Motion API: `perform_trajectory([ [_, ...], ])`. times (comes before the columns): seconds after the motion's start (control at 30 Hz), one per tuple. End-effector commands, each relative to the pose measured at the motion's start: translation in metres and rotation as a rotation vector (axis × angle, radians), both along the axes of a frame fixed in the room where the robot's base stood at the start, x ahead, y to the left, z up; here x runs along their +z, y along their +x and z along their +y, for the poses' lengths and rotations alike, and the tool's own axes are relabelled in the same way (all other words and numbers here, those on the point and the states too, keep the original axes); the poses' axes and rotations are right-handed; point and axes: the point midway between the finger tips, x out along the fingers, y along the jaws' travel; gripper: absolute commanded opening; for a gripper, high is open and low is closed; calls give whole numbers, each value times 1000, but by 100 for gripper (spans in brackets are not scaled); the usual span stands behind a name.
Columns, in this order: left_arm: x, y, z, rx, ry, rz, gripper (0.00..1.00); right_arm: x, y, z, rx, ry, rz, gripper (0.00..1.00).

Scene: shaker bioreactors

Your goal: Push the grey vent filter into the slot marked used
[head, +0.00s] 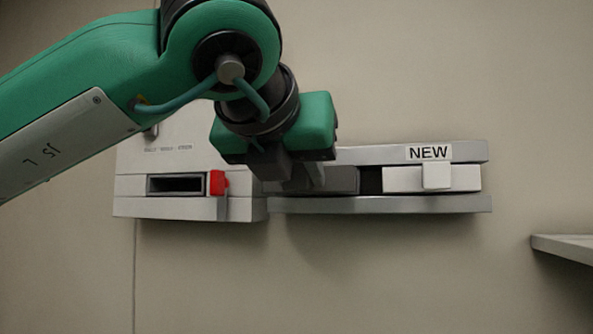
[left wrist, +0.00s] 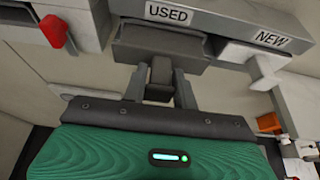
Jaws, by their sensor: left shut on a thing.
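The grey vent filter (head: 343,180) is a dark grey block at the rack, left of the white filter. In the left wrist view the filter (left wrist: 160,48) lies directly below the USED label (left wrist: 168,14) and appears to stick out at the front. How deep it sits in the slot I cannot tell. My left gripper (head: 298,178) is in front of it and hides its left part and the USED label in the head view. In the left wrist view the gripper (left wrist: 160,84) is shut on the filter's small front tab. My right gripper is not in view.
A white filter (head: 405,179) with a tab sits under the NEW label (head: 428,152). Left of the rack is a white unit (head: 135,186) with an empty dark slot (head: 177,184) and a red lever (head: 218,182). A grey ledge (head: 565,246) juts in at right. Space below the rack is clear.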

Motion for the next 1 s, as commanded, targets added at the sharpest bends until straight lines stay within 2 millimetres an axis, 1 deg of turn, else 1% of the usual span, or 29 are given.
perform_trajectory([
  [0.53, 0, 2, -1, -1, 0, 0, 5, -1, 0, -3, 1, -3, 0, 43],
  [1.0, 0, 8, -3, -1, -1, 1, 5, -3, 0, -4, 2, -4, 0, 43],
])
